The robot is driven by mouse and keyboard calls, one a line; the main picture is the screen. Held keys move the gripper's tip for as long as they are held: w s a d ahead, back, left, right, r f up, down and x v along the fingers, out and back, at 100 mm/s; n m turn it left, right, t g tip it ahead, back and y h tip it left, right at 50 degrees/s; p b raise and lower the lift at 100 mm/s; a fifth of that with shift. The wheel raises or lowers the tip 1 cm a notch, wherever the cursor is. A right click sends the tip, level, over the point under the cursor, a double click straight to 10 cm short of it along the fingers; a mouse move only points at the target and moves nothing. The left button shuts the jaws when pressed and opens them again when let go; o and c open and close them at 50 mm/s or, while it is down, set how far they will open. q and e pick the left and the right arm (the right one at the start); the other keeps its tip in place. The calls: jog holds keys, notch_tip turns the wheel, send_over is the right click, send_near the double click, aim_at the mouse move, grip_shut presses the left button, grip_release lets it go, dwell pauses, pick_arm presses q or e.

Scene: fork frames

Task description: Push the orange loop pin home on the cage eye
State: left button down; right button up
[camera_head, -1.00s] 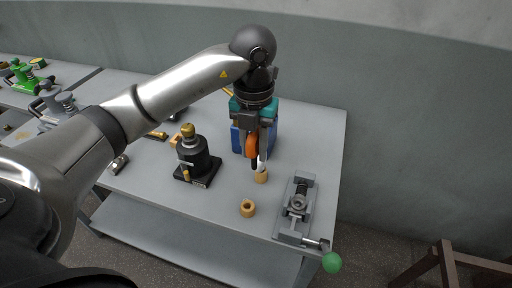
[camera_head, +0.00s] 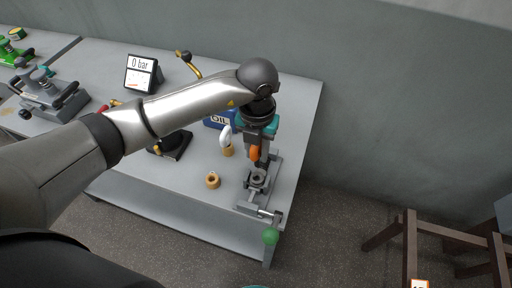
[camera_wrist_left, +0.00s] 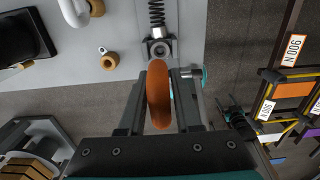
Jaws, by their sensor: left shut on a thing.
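My left gripper (camera_head: 260,158) is shut on the orange loop pin (camera_head: 254,153). In the left wrist view the orange loop (camera_wrist_left: 159,95) stands between the two fingers, and its lower end is not clear. The gripper is above the grey clamp fixture (camera_head: 246,203), which carries a dark spring and a round metal part (camera_head: 258,180). The spring (camera_wrist_left: 157,14) and a block with a round boss (camera_wrist_left: 159,49) lie just beyond the loop in the wrist view. I cannot make out the cage eye for certain, nor whether the pin touches it. My right gripper is not in view.
A white loop (camera_head: 226,135) stands in a wooden holder (camera_head: 228,151) left of the gripper. A green knob (camera_head: 271,237) sticks out past the bench edge. A blue oil can (camera_head: 216,120) stands behind.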

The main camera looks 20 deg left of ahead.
aim_at(257, 163)
pick_arm(q)
jog(key=shift+f+b, duration=0.85)
jog(key=shift+f, duration=0.15)
jog(key=shift+f+b, duration=1.2)
jog(key=shift+f, duration=0.25)
jog(key=shift+f+b, duration=1.85)
jog(key=shift+f, duration=0.5)
jog(key=shift+r+p, duration=1.7)
jog(key=shift+r, duration=0.45)
jog(key=shift+f+b, duration=1.85)
jog(key=shift+f, duration=0.45)
jog(key=shift+r, duration=0.15)
jog(key=shift+r+p, duration=1.8)
jog(key=shift+r, duration=0.35)
